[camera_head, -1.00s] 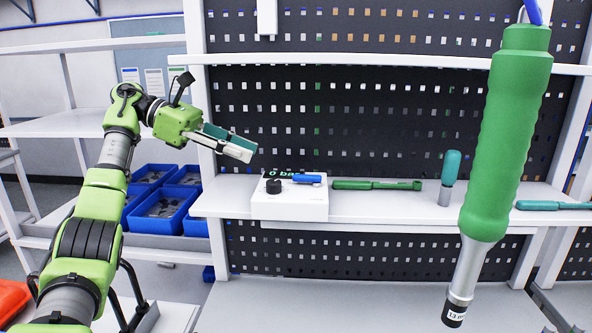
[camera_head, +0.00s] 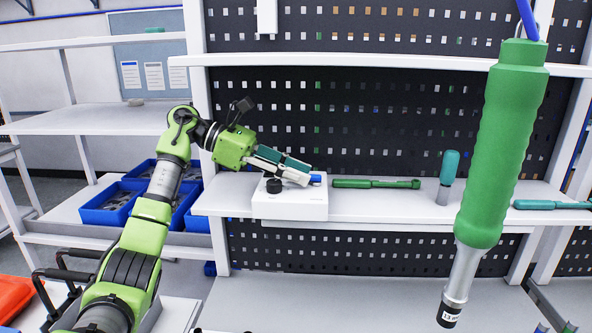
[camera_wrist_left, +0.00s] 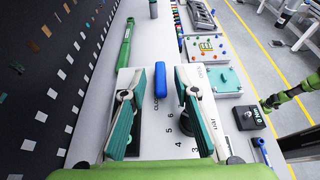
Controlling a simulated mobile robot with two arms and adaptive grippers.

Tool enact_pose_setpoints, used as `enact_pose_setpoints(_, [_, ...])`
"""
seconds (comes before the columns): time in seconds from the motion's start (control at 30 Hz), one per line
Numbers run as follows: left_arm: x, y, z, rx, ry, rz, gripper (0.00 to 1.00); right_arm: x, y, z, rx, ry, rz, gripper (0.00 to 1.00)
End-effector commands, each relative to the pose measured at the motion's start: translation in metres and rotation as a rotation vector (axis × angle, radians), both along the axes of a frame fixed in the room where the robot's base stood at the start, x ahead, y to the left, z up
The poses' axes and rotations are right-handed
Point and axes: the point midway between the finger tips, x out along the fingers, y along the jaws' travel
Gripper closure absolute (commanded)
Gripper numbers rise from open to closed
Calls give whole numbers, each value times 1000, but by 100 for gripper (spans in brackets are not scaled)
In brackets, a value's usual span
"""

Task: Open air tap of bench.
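The air tap is a small blue lever (camera_head: 319,180) at the right end of a white box (camera_head: 290,208) on the bench shelf. In the left wrist view the lever (camera_wrist_left: 161,80) lies between the fingertips, apart from both, with lettering that seems to read "CLOSE" beside it. A black knob (camera_head: 273,186) sits on the box's left; in the wrist view the right finger partly covers it, with a printed number scale beside it. My left gripper (camera_head: 301,172) is open and empty, just above the box near the lever. My right gripper is not in view.
A green wrench-like tool (camera_head: 376,184) lies on the shelf right of the box, and a teal-handled tool (camera_head: 449,178) stands upright further along. A large green tool (camera_head: 500,145) hangs at the right. A perforated panel (camera_head: 400,120) stands behind the shelf.

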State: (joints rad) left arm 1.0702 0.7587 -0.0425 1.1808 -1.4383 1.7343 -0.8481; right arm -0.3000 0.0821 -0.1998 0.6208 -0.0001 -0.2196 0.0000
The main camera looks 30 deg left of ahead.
Motion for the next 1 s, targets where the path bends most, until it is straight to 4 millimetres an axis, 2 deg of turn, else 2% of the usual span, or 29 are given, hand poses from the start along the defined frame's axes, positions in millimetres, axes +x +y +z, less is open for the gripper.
enact_pose_setpoints(0.03, [0,0,0,0,0,0,72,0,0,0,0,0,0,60])
enact_pose_setpoints(0.13, [0,0,0,0,0,0,98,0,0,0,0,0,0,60])
enact_pose_setpoints(0.17, [0,0,0,0,0,-1,100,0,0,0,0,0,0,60])
enact_pose_setpoints(0.37, [0,0,0,0,0,1,100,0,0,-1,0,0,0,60])
enact_pose_setpoints(0.57, [-2,0,-3,3,-1,34,100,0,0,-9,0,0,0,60])
enact_pose_setpoints(0.77, [-7,-2,-6,5,-4,134,100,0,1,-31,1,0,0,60])
enact_pose_setpoints(1.0, [-14,-8,-6,9,-7,337,100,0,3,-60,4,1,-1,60])
